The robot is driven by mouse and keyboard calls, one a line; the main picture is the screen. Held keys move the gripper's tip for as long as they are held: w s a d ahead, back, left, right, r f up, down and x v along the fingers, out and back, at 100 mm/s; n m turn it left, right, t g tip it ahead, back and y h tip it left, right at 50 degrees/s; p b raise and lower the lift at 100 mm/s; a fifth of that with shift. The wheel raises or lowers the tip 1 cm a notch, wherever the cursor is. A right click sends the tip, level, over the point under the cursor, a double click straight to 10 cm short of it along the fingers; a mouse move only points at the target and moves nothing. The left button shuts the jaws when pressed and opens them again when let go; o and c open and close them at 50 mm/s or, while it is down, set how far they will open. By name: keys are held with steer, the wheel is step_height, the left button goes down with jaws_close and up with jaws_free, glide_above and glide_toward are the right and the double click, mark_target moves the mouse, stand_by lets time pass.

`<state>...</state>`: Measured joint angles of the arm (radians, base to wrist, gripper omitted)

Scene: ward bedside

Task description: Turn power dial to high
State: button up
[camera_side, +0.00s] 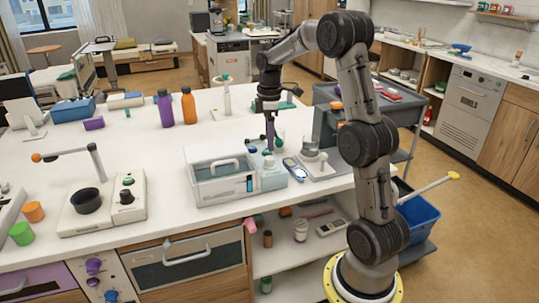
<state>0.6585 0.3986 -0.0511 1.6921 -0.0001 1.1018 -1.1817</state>
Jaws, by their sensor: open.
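My gripper (269,146) points down over the counter, behind the clear-sided white box. It is open, and I cannot make out anything held between its fingers. A white control box (130,208) with a black dial (126,196) stands on the counter at the left, well away from my gripper. Purple knobs (94,266) show on the cabinet front below it. I see no readable label, so I cannot tell which one is the power dial or its setting.
A white unit with a black cup (86,200) stands beside the control box. The clear-sided box (222,180), a white bottle (271,175) and a lever device (314,165) crowd the area near my gripper. Purple (165,108) and orange (188,107) bottles stand farther back. Open counter lies between.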

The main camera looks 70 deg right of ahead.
mark_target(269, 158)
steer(key=shift+f, duration=3.15)
jaws_close()
